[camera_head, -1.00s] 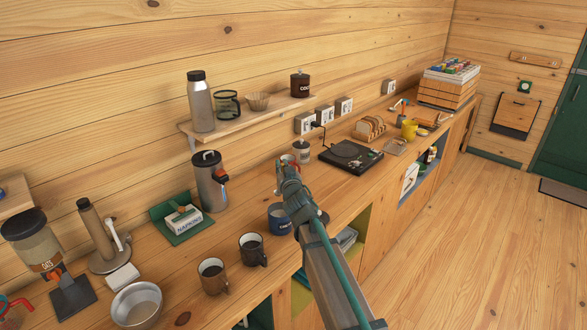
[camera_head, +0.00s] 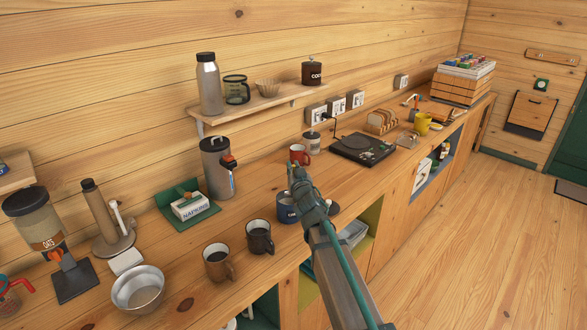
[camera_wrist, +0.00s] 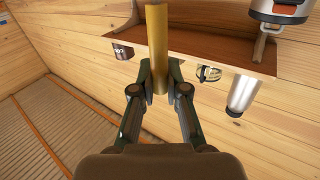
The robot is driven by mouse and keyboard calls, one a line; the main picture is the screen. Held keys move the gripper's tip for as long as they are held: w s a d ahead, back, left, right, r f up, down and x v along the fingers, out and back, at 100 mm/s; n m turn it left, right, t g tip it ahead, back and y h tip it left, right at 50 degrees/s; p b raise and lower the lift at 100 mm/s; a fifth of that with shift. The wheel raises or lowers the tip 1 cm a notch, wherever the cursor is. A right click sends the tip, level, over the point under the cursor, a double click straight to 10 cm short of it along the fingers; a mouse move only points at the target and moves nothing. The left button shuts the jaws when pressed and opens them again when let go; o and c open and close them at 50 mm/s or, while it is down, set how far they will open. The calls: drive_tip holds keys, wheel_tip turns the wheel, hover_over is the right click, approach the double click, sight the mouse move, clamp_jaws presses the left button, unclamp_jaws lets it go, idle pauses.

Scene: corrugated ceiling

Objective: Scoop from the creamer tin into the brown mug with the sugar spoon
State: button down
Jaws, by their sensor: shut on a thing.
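The brown mug (camera_head: 217,264) stands upright on the counter at the lower middle of the head view, with dark contents. A dark blue tin (camera_head: 286,213) with partly hidden white lettering stands to its right, partly behind my arm; it looks like the creamer tin. My gripper (camera_head: 297,172) is above the counter, behind the blue tin in the picture. In the wrist view my gripper (camera_wrist: 159,75) is shut on a straight yellow-brown handle (camera_wrist: 157,45), which looks like the sugar spoon's. The spoon's bowl is not visible in either view.
A black mug (camera_head: 259,239) stands between the brown mug and the tin. A red mug (camera_head: 298,153) is just behind my gripper. A turntable (camera_head: 364,149) is at right.

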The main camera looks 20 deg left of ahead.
drive_tip(key=shift+f+b, duration=3.05)
drive_tip(key=shift+f, duration=0.25)
drive_tip(key=shift+r, duration=0.1)
wheel_tip(320, 180, up, 11)
drive_tip(key=p, duration=1.1)
